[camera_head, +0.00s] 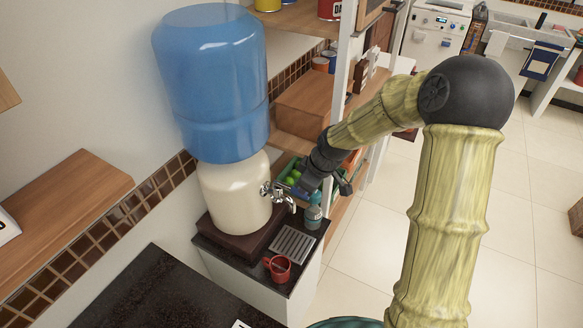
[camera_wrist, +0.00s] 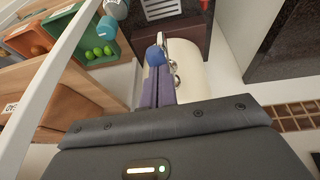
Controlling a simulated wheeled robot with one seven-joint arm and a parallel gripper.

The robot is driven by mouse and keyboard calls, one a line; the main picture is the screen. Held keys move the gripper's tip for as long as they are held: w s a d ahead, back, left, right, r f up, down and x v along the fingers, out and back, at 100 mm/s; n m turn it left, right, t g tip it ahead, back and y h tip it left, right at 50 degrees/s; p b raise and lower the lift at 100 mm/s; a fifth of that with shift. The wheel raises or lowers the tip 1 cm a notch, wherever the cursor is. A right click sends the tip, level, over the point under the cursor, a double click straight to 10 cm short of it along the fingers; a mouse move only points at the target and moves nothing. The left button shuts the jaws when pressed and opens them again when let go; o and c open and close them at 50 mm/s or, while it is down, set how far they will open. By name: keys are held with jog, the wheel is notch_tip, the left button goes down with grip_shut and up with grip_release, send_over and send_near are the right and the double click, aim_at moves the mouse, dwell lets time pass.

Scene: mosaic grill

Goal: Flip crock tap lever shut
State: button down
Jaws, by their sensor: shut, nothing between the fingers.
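The cream crock (camera_head: 232,195) stands on a dark base under a large blue water bottle (camera_head: 212,85). Its metal tap (camera_head: 277,196) sticks out to the right; the tap also shows in the wrist view (camera_wrist: 174,68), right beside my fingertips. My gripper (camera_head: 304,186) is shut and empty, just above and right of the tap. In the wrist view my purple fingers (camera_wrist: 159,85) lie together along the crock's side. A blue rounded piece (camera_wrist: 154,55) shows at their tips. I cannot tell whether the fingers touch the tap, nor clearly how its lever is turned.
A red mug (camera_head: 278,268) and a slatted drip tray (camera_head: 292,243) sit on the dark stand below the tap. A small bottle (camera_head: 313,217) stands right of the tray. Shelves with green fruit (camera_wrist: 98,52) and a white post (camera_head: 346,60) are close behind my gripper.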

jog(key=shift+s+d+f, duration=0.15)
jog(key=shift+s+f, duration=0.15)
jog(key=shift+f, duration=0.05)
jog(key=shift+r, duration=0.1)
jog(key=r+p, duration=0.3)
jog(key=r, duration=0.1)
jog(key=shift+a+r+p, duration=0.2)
jog(key=shift+r+p, duration=0.15)
jog(key=shift+r, duration=0.05)
jog(key=s+d+r+b, duration=0.1)
jog(key=s+d+r, duration=0.3)
jog(key=r, duration=0.3)
jog(key=shift+d, duration=0.4)
jog(key=shift+r, duration=0.1)
jog(key=s+d+f+m+h, duration=0.1)
jog(key=s+d+f+m, duration=0.1)
jog(key=s+m, duration=0.3)
jog(key=s+d+f+m+h, duration=0.2)
jog(key=s+m, duration=0.4)
jog(key=s, duration=0.3)
jog(key=shift+d+m, duration=0.3)
jog(key=shift+d, duration=0.1)
